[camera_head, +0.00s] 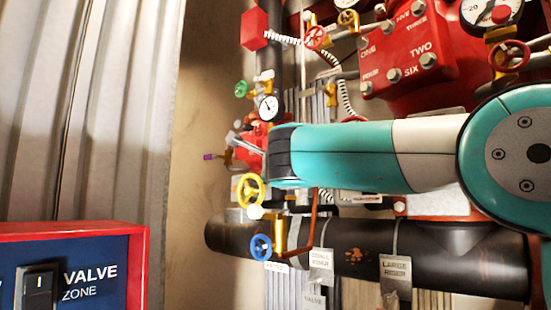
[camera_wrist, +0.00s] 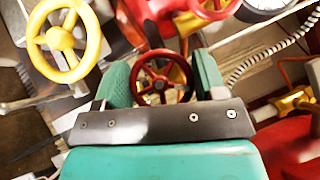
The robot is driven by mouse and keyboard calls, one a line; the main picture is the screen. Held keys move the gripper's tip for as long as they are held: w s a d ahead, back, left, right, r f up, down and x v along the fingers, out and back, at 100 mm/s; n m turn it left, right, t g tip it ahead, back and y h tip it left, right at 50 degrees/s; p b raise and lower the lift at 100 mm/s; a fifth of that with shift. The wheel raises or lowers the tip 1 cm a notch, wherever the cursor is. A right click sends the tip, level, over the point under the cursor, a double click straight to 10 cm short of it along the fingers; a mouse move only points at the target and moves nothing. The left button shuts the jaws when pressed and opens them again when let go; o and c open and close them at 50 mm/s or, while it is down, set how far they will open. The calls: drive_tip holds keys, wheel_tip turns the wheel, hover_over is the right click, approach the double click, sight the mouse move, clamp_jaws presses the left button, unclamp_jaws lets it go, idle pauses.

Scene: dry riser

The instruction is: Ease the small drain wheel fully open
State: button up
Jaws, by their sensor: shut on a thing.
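In the wrist view, my gripper (camera_wrist: 162,82) has its two teal fingers on either side of a small dark red handwheel (camera_wrist: 158,86), shut on its rim. The wheel has spokes and a round hub. Its lower part is hidden behind the gripper's dark plate, and no label on it can be read. In the head view my arm covers the gripper and this wheel, so I cannot tell the wheel's place there. A tag reading "small riser" (camera_head: 320,262) and one reading "large riser" (camera_head: 395,272) hang on the black pipe (camera_head: 350,243).
A yellow wheel (camera_wrist: 68,40) is close left of the gripper; another red wheel (camera_wrist: 212,8) is just above. In the head view, a blue wheel (camera_head: 261,247), green wheel (camera_head: 241,89) and gauge (camera_head: 268,107) crowd the pipes. A valve zone box (camera_head: 70,232) stands lower left.

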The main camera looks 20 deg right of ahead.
drive_tip(key=n+g+y+p, duration=0.1)
drive_tip(key=n+g+p, duration=0.1)
drive_tip(key=n, duration=0.1)
drive_tip(key=shift+r+p, duration=0.2)
drive_tip(key=shift+p, duration=0.15)
drive_tip(key=n+g+p, duration=0.3)
drive_tip(key=p, duration=0.2)
drive_tip(key=shift+r+g, duration=0.1)
drive_tip(key=shift+g, duration=0.2)
drive_tip(key=n+g+h+p, duration=0.1)
drive_tip(key=n+g+p, duration=0.1)
drive_tip(key=p, duration=0.6)
drive_tip(key=shift+g, duration=0.8)
drive_tip(key=f+n+g+p, duration=0.1)
drive_tip(key=p, duration=0.2)
drive_tip(key=shift+h, duration=0.3)
drive_tip(key=o, duration=0.9)
